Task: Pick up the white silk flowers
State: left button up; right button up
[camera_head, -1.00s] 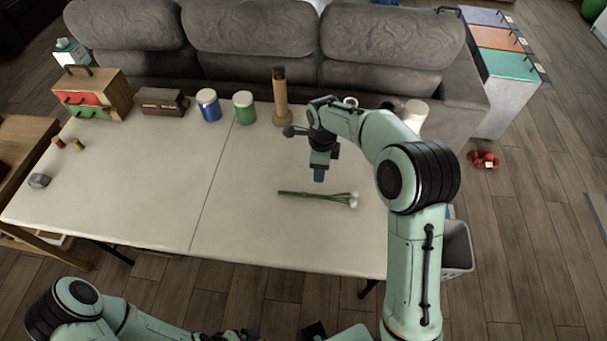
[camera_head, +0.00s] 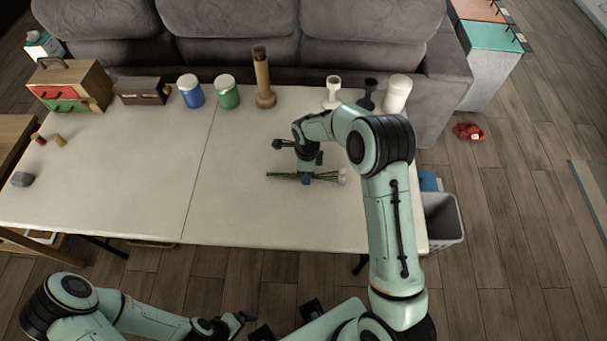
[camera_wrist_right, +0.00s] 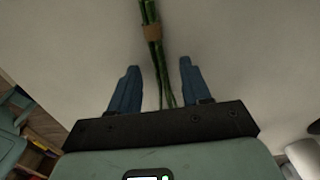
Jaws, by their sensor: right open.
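The white silk flowers (camera_head: 341,177) lie flat on the white table, green stems pointing left and white heads at the right. My right gripper (camera_head: 305,180) is over the stems in the head view and hides part of them. In the right wrist view the green stems (camera_wrist_right: 153,40), bound by a brown band, run between the two blue fingers of my right gripper (camera_wrist_right: 155,82). The fingers are spread apart with a gap on each side of the stems. The flower heads are out of the wrist view. My left gripper (camera_head: 240,319) is low in front of the table, its jaws unclear.
Along the table's back stand a wooden drawer box (camera_head: 68,87), a small brown chest (camera_head: 143,91), blue (camera_head: 191,92) and green jars (camera_head: 227,93), a wooden bottle (camera_head: 263,80), goblets (camera_head: 333,91) and a white cylinder (camera_head: 397,93). The table (camera_head: 130,180) is clear at left-centre.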

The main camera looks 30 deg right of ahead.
jog(key=shift+f, duration=0.5)
jog(key=shift+c, duration=0.3)
grip_shut()
jog(key=shift+r, duration=0.15)
